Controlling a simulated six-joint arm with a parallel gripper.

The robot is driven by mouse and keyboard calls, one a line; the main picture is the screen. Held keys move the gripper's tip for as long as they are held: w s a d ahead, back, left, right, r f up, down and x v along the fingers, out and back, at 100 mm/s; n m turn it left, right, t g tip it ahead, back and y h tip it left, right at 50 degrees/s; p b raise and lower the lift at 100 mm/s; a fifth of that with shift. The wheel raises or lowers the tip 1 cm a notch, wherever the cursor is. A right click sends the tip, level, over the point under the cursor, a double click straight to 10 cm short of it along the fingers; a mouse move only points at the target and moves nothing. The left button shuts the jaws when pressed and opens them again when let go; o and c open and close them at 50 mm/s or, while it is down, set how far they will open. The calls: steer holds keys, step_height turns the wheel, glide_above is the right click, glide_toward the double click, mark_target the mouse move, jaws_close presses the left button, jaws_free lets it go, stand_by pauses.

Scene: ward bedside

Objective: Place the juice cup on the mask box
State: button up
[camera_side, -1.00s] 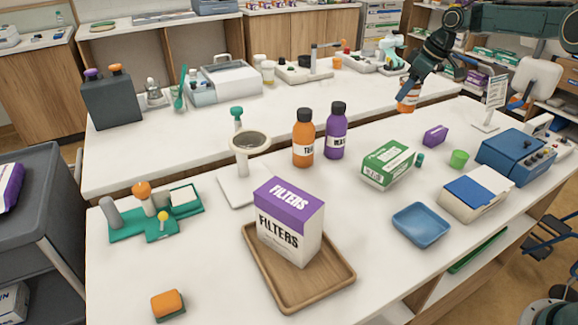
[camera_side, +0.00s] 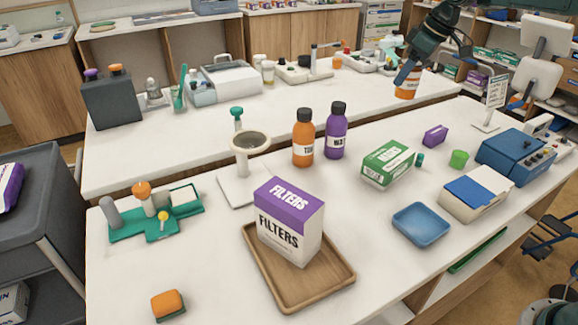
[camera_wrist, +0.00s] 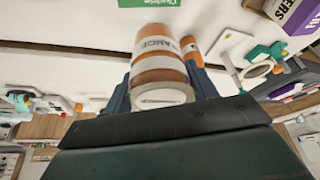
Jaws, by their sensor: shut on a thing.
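The juice cup (camera_side: 407,83) is orange with a white band. My gripper (camera_side: 405,76) is shut on it and holds it in the air over the far right of the table. In the wrist view the cup (camera_wrist: 160,66) sits between the two fingers, its lettering partly readable. A green-and-white box (camera_side: 388,164) lies on the table nearer the camera. A white box with a blue top (camera_side: 474,194) stands to its right. The lettering on both is too small to tell which is the mask box. The cup is apart from both.
Orange (camera_side: 303,140) and purple (camera_side: 336,133) bottles stand left of the green box. A blue tray (camera_side: 421,224) lies in front.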

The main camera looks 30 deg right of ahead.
step_height(320, 180, down, 18)
steer(key=shift+r, duration=0.25)
stand_by(0.6)
steer(key=shift+f, duration=0.15)
steer(key=o, duration=1.2)
steer(key=shift+v, duration=6.1)
